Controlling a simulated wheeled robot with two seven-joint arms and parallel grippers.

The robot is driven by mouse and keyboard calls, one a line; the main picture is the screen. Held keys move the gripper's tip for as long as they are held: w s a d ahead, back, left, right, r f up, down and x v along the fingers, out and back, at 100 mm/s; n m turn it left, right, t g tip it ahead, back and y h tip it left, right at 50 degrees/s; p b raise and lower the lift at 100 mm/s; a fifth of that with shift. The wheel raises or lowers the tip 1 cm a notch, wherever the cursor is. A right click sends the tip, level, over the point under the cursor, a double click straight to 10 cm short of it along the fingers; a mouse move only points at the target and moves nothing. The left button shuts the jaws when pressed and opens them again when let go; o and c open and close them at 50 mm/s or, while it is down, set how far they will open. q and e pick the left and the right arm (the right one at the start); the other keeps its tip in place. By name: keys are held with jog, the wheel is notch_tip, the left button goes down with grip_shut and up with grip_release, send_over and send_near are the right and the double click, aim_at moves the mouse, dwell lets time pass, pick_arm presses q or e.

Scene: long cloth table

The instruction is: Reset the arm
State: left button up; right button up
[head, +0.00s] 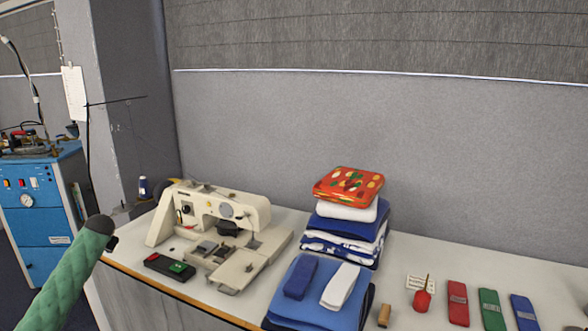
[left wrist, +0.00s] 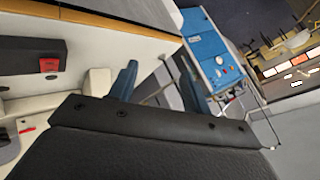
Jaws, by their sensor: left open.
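My left arm, in a green sleeve with a dark cuff, comes in at the lower left of the head view, beside the table's (head: 395,295) left end. My left gripper (left wrist: 157,62) shows in the left wrist view as two blue-grey fingers standing apart, with nothing between them. It is open and touches no object that I can see. In the head view the gripper itself is mostly hidden past the cuff. My right gripper is in neither view.
A white sewing machine (head: 225,218) and a black box (head: 170,266) stand on the table near the arm. A folded cloth stack (head: 345,235), a blue pile (head: 310,308) and several coloured strips (head: 458,303) lie further right. A blue cabinet (head: 38,215) stands left.

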pick_arm(q)
jog(key=s+d+f+m+g+h, duration=0.1)
jog(key=s+d+f, duration=0.6)
jog(key=d+f, duration=0.4)
jog(key=s+d+f+m+h, duration=0.1)
jog(key=s+d+f, duration=0.6)
jog(key=d+f, duration=0.4)
jog(key=s+d+f+m+g+h, duration=0.1)
jog(key=s+d+f+h, duration=0.1)
jog(key=s+d+f, duration=0.85)
jog(key=s+d+f+g+h, duration=0.1)
jog(key=s+d+f, duration=0.3)
jog(key=s+d, duration=0.4)
jog(key=s+d+f+h, duration=0.1)
jog(key=s+d+f, duration=0.3)
jog(key=s+d, duration=0.5)
jog(key=s+d+f+g+h, duration=0.1)
jog(key=s+d+f, duration=0.3)
jog(key=s+d, duration=0.5)
jog(key=s, duration=0.6)
jog(key=shift+s+d+f+n+g+h, duration=0.15)
jog(key=shift+s+f+n+g+h, duration=0.15)
jog(key=shift+n+h, duration=0.1)
